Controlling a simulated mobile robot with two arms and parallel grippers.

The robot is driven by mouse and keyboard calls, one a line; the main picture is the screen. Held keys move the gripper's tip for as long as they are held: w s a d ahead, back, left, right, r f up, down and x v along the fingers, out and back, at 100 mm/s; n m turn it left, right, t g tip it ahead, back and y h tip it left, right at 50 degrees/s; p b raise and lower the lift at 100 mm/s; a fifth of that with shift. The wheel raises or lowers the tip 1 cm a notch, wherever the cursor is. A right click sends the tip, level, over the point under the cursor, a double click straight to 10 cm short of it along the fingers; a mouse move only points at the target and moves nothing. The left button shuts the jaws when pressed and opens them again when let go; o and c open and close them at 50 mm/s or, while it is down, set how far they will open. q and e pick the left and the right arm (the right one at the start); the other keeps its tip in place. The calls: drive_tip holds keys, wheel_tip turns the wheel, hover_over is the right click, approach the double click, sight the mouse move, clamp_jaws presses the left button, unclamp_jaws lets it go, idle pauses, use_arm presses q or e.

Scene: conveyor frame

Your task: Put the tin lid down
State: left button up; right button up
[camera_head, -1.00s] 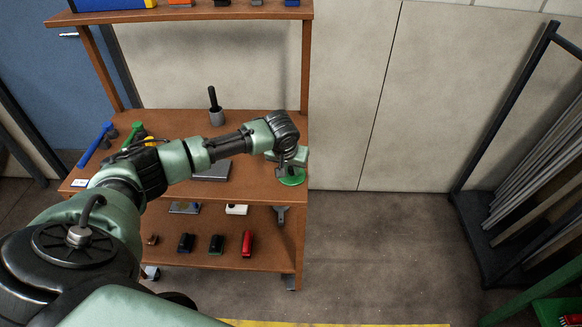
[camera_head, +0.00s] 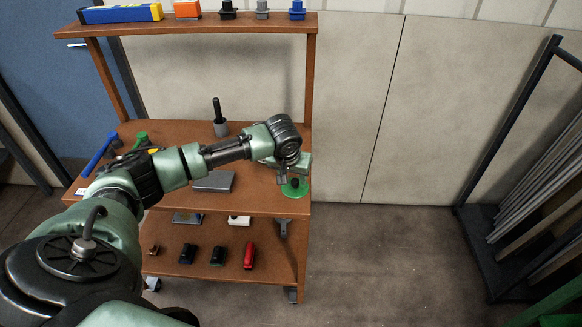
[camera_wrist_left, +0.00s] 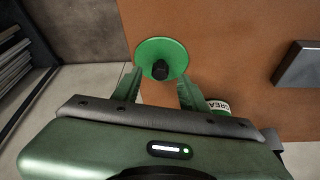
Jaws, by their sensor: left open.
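The tin lid is a green disc with a dark knob on it. In the head view the lid (camera_head: 296,190) lies at the right front corner of the cart's middle shelf, below my left gripper (camera_head: 287,174). In the left wrist view the lid (camera_wrist_left: 160,50) shows close to the shelf edge, with its knob between the finger ends. My left gripper (camera_wrist_left: 162,85) is open, one finger on each side of the knob. A green tin with a white label (camera_wrist_left: 218,106) stands beside the right finger, partly hidden. My right gripper is not in view.
The brown cart shelf (camera_head: 235,190) also holds a grey flat block (camera_head: 214,182), a grey pot with a black handle (camera_head: 220,122) and blue and green tools at the left. The lower shelf carries several small items. A metal rack (camera_head: 520,215) stands at the right.

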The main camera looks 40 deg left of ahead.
use_arm(q)
drive_tip(key=v, duration=0.9)
drive_tip(key=w+d+f+m+t+h, duration=0.1)
drive_tip(key=d+f+m+t+h, duration=0.25)
drive_tip(key=d, duration=0.65)
drive_tip(key=w+d+f+m+t+h, duration=0.15)
drive_tip(key=d+f, duration=0.35)
drive_tip(key=d, duration=0.5)
drive_tip(key=s+a+f+g+y, duration=0.1)
drive_tip(key=s+a+f, duration=0.3)
drive_tip(key=f, duration=0.6)
drive_tip(key=s+a+f+g+y, duration=0.1)
drive_tip(key=s+f, duration=0.4)
drive_tip(key=f, duration=0.5)
drive_tip(key=s+a+f+g+y, duration=0.1)
drive_tip(key=s+a+f, duration=0.3)
drive_tip(key=f, duration=0.6)
drive_tip(key=s+f+g, duration=0.1)
drive_tip(key=s+f, duration=0.4)
drive_tip(key=s, duration=0.7)
drive_tip(key=s+d+f+g, duration=0.1)
drive_tip(key=s+f, duration=0.5)
drive_tip(key=s, duration=0.6)
drive_tip(key=s+f+m+g, duration=0.1)
drive_tip(key=s+f+g, duration=0.2)
drive_tip(key=s, duration=1)
wheel_tip(320, 180, down, 4)
drive_tip(key=shift+d+r+y, duration=0.2)
drive_tip(key=shift+r+y, duration=0.05)
drive_tip(key=shift+y, duration=0.05)
